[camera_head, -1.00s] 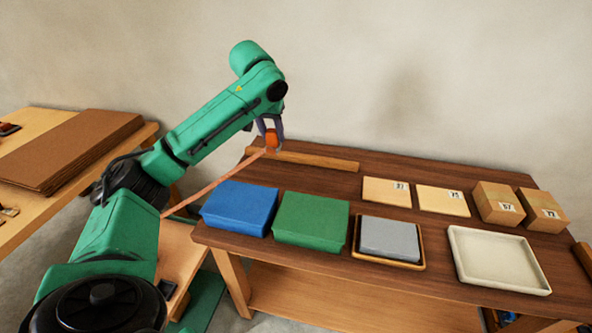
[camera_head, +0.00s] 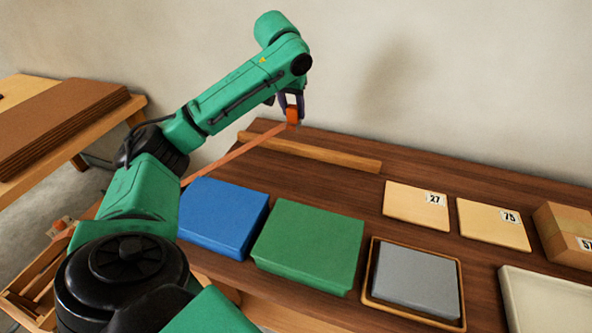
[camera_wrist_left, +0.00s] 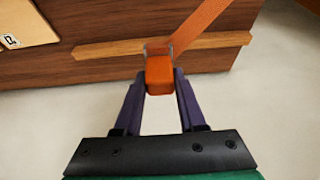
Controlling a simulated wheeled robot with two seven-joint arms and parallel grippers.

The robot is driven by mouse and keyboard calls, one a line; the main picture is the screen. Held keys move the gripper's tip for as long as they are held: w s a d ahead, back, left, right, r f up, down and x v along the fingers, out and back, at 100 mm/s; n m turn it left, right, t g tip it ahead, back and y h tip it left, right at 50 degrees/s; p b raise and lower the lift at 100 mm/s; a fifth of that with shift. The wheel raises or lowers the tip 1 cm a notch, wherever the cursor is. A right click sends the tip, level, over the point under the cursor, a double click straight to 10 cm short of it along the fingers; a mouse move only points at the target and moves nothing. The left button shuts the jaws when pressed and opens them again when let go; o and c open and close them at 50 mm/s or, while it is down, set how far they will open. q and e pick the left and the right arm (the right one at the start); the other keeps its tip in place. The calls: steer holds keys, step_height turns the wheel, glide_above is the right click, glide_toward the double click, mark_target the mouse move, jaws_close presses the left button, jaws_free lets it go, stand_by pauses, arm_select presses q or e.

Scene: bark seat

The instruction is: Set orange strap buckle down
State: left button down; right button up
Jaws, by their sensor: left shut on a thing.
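The orange strap buckle (camera_head: 292,116) is a small orange block held between the fingers of my left gripper (camera_head: 291,104). In the left wrist view the buckle (camera_wrist_left: 159,76) sits between the two purple fingertips of my left gripper (camera_wrist_left: 160,88). The orange strap (camera_head: 235,154) runs from the buckle down to the left, behind my arm, where its far end is hidden. The buckle is near the back of the dark wooden table (camera_head: 330,190), close to the wooden strip; I cannot tell its exact height above the top. My right gripper is not in view.
A wooden strip (camera_head: 315,151) lies along the table's back edge. A blue box (camera_head: 222,215), a green box (camera_head: 308,245) and a grey block in a tray (camera_head: 415,280) stand in front. Numbered cards (camera_head: 416,204), a carton (camera_head: 568,236) and a pale tray (camera_head: 545,300) are right.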

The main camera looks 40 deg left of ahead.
arm_select(q)
step_height(320, 180, down, 19)
steer(key=shift+r+p, duration=0.2)
steer(key=shift+p, duration=0.4)
steer(key=shift+s, duration=0.1)
steer(key=shift+c, duration=2.4)
jaws_free()
